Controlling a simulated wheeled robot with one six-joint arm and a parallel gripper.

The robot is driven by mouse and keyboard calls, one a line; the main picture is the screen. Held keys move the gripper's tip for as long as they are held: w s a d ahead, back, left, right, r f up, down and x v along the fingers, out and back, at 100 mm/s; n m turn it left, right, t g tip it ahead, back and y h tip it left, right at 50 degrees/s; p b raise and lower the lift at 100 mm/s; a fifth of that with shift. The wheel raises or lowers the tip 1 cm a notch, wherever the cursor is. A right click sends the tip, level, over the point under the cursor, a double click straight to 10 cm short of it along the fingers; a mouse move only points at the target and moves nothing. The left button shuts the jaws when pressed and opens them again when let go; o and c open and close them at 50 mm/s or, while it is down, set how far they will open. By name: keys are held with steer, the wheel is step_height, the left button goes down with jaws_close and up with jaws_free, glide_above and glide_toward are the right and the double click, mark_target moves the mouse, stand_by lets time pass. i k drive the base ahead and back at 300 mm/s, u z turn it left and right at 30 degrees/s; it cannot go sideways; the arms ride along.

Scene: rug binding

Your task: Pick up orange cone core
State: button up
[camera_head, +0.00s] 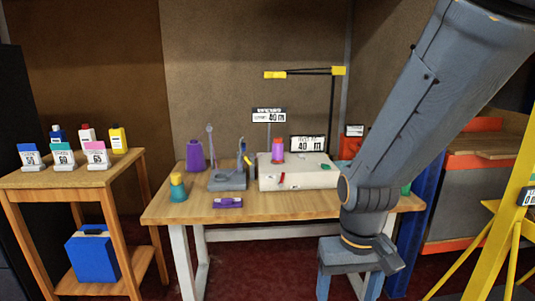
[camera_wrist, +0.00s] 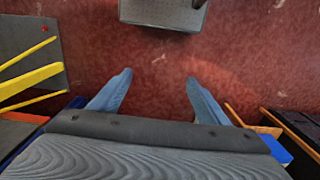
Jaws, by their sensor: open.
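No thing in view shows clearly as an orange cone core. A pink and purple spool (camera_head: 277,152) with an orange-looking top stands upright on the white machine body (camera_head: 300,180) on the workbench. A teal cone with a yellow top (camera_head: 177,188) stands at the bench's left front. A larger purple cone (camera_head: 195,156) stands behind it. My gripper (camera_head: 347,290) points down in front of the bench, below its top. In the wrist view my gripper (camera_wrist: 158,76) is open, its two blue-grey fingers wide apart with only red floor between them.
The wooden workbench (camera_head: 240,207) holds a grey tool stand (camera_head: 227,181) and a purple block (camera_head: 228,202). A side table (camera_head: 70,177) with several bottles stands left, a blue container (camera_head: 92,257) below. A yellow frame (camera_head: 500,230) stands right. The wrist view shows red floor (camera_wrist: 160,50).

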mark_target(278, 156)
steer(key=u, duration=0.75)
steer(key=i, duration=1.35)
steer(key=z, duration=0.65)
steer(key=i, duration=0.65)
steer(key=z, duration=0.5)
